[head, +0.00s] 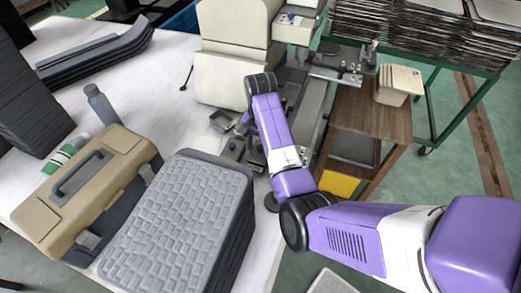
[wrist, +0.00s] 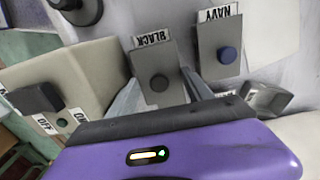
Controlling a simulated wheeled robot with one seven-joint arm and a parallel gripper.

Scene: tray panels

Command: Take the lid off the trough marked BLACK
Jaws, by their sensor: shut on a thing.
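In the wrist view, the BLACK label (wrist: 152,40) stands upside down at the top edge of a grey lid (wrist: 149,64) with a dark round knob. My gripper (wrist: 161,77) has one pale finger on each side of this lid and is shut on it. I cannot tell whether the lid is seated or raised. The trough under it is hidden. Beside it on the right is a grey lid with a blue knob (wrist: 228,55), under a NAVY label (wrist: 217,15). In the head view my arm hides most of this spot.
An OFF switch box (wrist: 38,98) is at the left. A tan toolbox (head: 110,155) and textured grey panels (head: 185,210) fill the table's near side.

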